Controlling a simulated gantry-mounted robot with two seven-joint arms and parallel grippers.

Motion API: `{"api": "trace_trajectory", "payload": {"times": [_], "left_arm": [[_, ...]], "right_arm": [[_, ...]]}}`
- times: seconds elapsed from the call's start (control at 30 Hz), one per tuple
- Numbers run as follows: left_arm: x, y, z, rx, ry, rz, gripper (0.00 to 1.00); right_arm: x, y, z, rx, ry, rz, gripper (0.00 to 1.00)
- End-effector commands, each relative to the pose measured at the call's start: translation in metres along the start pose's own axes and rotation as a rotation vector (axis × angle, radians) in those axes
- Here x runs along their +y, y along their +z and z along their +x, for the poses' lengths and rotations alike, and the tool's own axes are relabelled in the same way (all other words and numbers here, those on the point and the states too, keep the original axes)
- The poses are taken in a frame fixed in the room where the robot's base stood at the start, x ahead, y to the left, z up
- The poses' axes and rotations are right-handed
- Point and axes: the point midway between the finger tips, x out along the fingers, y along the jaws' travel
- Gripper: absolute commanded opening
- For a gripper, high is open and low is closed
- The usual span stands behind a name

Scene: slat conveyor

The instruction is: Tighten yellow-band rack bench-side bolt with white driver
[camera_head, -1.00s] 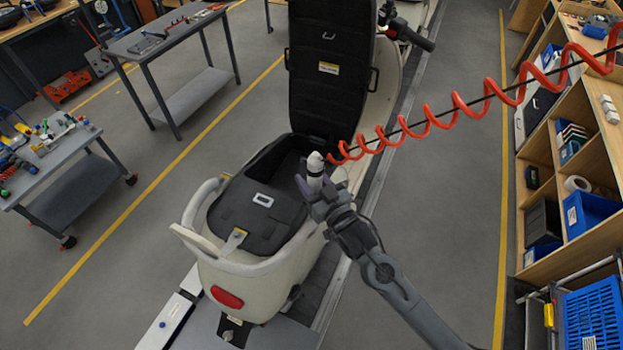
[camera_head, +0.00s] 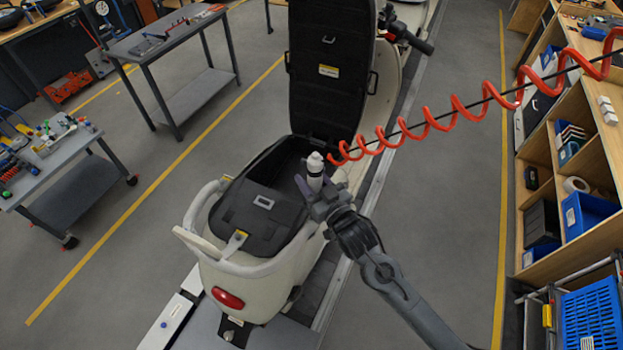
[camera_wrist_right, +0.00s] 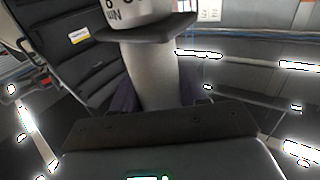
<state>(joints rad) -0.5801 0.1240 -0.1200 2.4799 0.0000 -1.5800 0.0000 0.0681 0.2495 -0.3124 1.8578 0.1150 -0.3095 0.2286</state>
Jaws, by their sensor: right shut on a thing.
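The white driver (camera_head: 315,170) stands upright in my right gripper (camera_head: 318,194), which is shut on its body. In the right wrist view the driver's body (camera_wrist_right: 155,75) rises between the fingers, with a dark collar and printed white part above. The gripper is over the right side of the cream scooter (camera_head: 245,285), next to its open seat compartment. The pale rear rack (camera_head: 196,243) curves around the back of the black compartment. A small yellow mark (camera_head: 240,234) shows near the rack. The bolts and driver tip cannot be made out. My left gripper is not in view.
A red coiled hose (camera_head: 455,108) runs from the driver to the upper right. The raised black seat (camera_head: 328,95) stands beyond the compartment. A wooden shelf (camera_head: 540,160) is at right, and a tool cart (camera_head: 50,160) at left.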

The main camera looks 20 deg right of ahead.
Motion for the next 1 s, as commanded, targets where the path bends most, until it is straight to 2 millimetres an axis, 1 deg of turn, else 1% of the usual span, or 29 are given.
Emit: {"api": "trace_trajectory", "payload": {"times": [0.27, 0.6, 0.83, 1.0], "left_arm": [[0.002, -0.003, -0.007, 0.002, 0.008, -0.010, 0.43], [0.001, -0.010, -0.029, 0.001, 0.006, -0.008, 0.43], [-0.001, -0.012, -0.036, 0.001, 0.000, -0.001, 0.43], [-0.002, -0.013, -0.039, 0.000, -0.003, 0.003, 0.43]], "right_arm": [[-0.001, -0.008, 0.000, 0.000, -0.002, 0.000, 0.00], [-0.001, -0.033, 0.000, 0.000, -0.002, 0.000, 0.00], [-0.001, -0.049, 0.000, 0.002, -0.002, 0.000, 0.00], [-0.001, -0.055, 0.000, 0.000, -0.002, -0.001, 0.00]]}}
